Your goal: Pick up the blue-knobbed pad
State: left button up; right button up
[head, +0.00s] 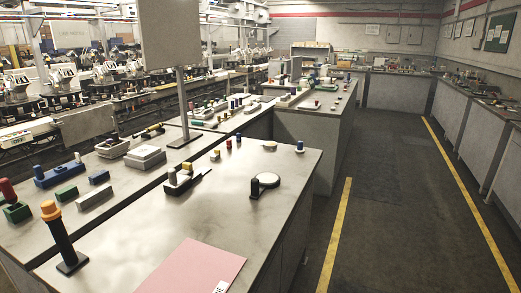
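No blue-knobbed pad can be made out for certain. A small upright piece with a blue top (300,145) stands near the far right corner of the near table. A long blue block with knobs (58,174) lies on the left table section. Neither of my grippers shows in the head view.
A pink sheet (195,271) lies at the near table's front edge. An orange-topped black post (60,237) stands at its left. A signboard (168,34) rises behind on a pole. The middle of the near tabletop is mostly clear. Open floor (385,215) lies to the right.

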aim_at(298, 150)
jog(key=i+l+u, duration=0.1)
jog(key=u, duration=0.35)
jog(key=i+l+u, duration=0.15)
jog(key=u, duration=0.35)
jog(key=l+u, duration=0.25)
jog(key=u, duration=0.2)
jog(key=i+l, duration=0.1)
jog(key=l, duration=0.3)
jog(key=i+l, duration=0.1)
jog(key=l, duration=0.3)
jog(key=i+l, duration=0.1)
jog(key=l, duration=0.3)
jog(key=i+l, duration=0.15)
jog(key=l, duration=0.25)
jog(key=i+l, duration=0.1)
jog(key=l, duration=0.3)
jog(key=i+l, duration=0.1)
jog(key=l, duration=0.3)
